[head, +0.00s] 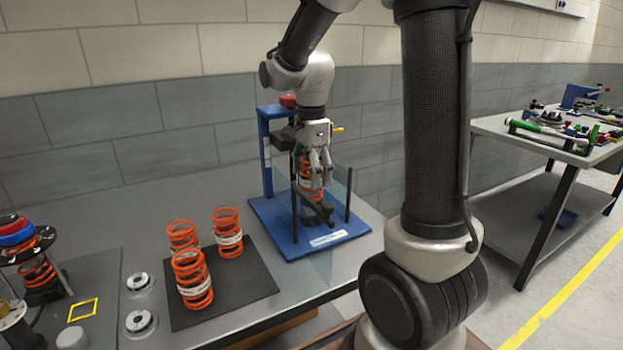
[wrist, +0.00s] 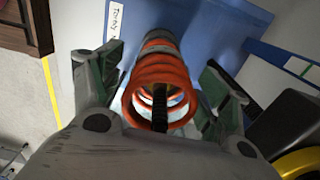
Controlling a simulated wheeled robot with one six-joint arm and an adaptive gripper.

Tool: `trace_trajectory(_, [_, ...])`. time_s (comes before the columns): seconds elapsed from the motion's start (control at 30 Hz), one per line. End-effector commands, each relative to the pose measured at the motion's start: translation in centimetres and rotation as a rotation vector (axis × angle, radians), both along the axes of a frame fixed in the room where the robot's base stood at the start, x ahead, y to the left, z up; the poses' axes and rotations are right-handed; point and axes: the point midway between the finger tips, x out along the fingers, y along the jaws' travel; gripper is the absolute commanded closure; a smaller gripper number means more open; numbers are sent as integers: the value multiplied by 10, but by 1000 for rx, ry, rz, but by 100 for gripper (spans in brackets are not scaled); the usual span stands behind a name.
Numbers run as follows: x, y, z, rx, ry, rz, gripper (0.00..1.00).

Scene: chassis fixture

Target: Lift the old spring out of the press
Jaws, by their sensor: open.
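The old spring is an orange coil with a pale band, standing upright in the blue press (head: 297,243) in the head view. The spring (head: 306,163) is partly hidden behind my gripper and the press's dark parts. My gripper (head: 321,184) is at the spring's upper part, pointing down. In the wrist view the spring (wrist: 160,72) lies between the two open fingers of my gripper (wrist: 162,98), one on each side. Gaps show between the coil and the fingers, so it is not clamped. A dark rod shows inside the coil.
Several orange springs (head: 192,279) stand on a black mat (head: 251,284) left of the press. Dark posts (head: 348,195) and a clear panel (head: 341,180) stand close around my gripper. Two metal discs (head: 140,322) lie left of the mat. A second bench (head: 545,150) is at right.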

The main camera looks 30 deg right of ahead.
Motion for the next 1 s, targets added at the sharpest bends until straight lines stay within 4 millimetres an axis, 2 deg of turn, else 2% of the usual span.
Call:
trace_trajectory(0.27, [0, 0, -5, 0, -1, 0, 24])
trace_trajectory(0.6, [0, 0, -5, 0, -1, 1, 84])
trace_trajectory(0.87, [0, 0, -4, 0, -2, 1, 86])
trace_trajectory(1.0, [1, 0, 3, 0, -3, 1, 86])
